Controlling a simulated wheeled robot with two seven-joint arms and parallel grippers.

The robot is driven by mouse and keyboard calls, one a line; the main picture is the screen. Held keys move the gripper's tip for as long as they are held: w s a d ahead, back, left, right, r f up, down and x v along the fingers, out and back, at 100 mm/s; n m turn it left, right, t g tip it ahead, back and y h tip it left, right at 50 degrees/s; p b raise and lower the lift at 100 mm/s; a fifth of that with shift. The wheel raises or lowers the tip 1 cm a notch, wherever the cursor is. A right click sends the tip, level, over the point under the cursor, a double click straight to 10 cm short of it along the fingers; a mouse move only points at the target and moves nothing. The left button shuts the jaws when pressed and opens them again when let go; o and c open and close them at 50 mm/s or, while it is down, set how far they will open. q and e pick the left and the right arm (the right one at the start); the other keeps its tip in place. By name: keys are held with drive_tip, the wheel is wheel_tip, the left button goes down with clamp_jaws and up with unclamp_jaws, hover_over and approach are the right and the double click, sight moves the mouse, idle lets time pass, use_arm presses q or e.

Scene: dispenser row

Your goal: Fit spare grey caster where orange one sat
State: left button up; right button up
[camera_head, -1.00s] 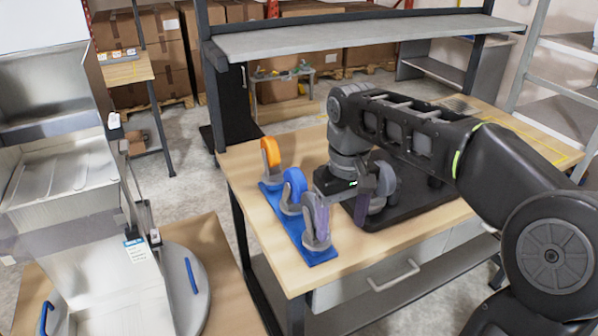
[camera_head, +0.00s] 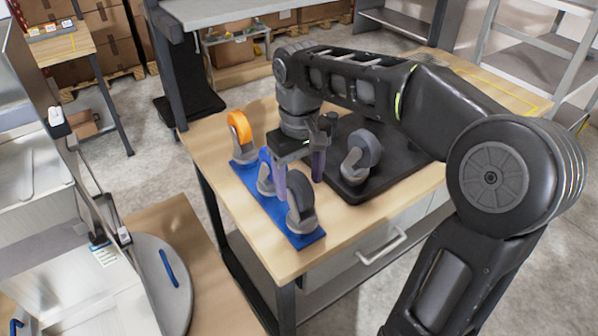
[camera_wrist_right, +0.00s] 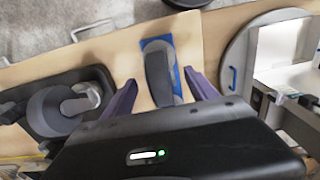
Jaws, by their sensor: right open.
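The orange caster (camera_head: 239,126) stands at the far end of the blue board (camera_head: 306,239). A blue caster (camera_head: 264,168) is in the middle, partly hidden by my gripper, and a dark grey caster (camera_head: 301,198) is at the near end. Another grey caster (camera_head: 364,148) stands on the black tray (camera_head: 408,165) to the right. My right gripper (camera_head: 299,174) is open and empty, fingers pointing down above the board's right side. In the right wrist view its fingers (camera_wrist_right: 160,95) spread either side of the near-end grey caster (camera_wrist_right: 158,76), apart from it. My left gripper is out of view.
The wooden table (camera_head: 345,222) has a free strip in front of the tray. A metal machine with a round grey plate (camera_head: 155,290) stands at the left.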

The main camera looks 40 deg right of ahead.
sight(302, 218)
wheel_tip(302, 218, down, 6)
drive_tip(key=shift+f, duration=0.1)
idle(0.4)
clamp_jaws()
idle(0.6)
drive_tip(key=shift+p, duration=0.3)
